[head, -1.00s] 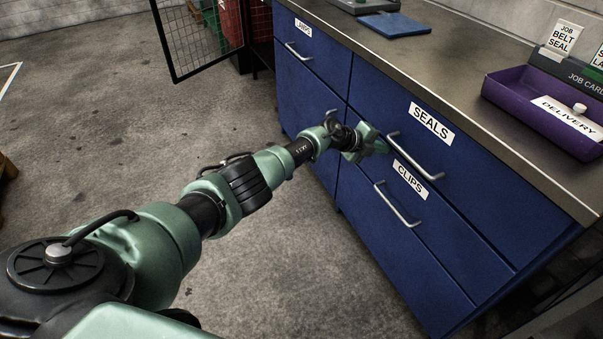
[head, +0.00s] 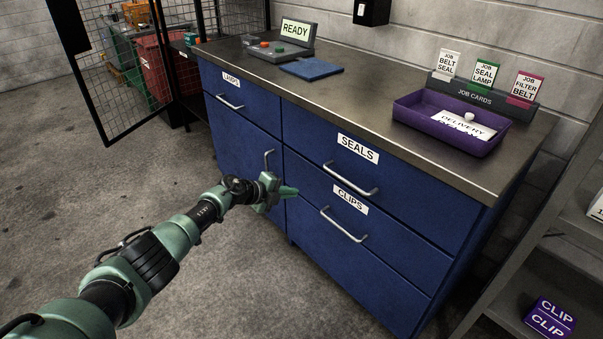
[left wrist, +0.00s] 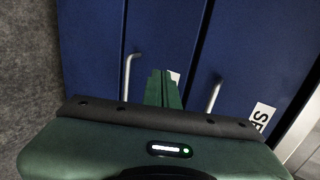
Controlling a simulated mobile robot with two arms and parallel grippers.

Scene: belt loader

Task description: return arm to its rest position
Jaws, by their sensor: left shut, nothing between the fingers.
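My left arm reaches in from the lower left of the head view. Its gripper (head: 288,192) is shut and empty, in front of the blue cabinet (head: 243,137), left of the drawer handles. In the left wrist view the closed green fingers (left wrist: 163,88) point at the blue fronts, with one handle (left wrist: 129,78) to their left and another (left wrist: 213,95) to their right. The drawers labelled SEALS (head: 358,148) and CLIPS (head: 350,199) look closed. I cannot tell the exact gap between the fingertips and the cabinet. My right gripper is not in view.
On the worktop stand a READY console (head: 283,45), a blue mat (head: 312,68), a purple DELIVERY tray (head: 420,124) and a job card holder (head: 465,92). A mesh cage door (head: 115,90) stands at left, a shelf with CLIP boxes (head: 548,317) at right. Open floor lies at left.

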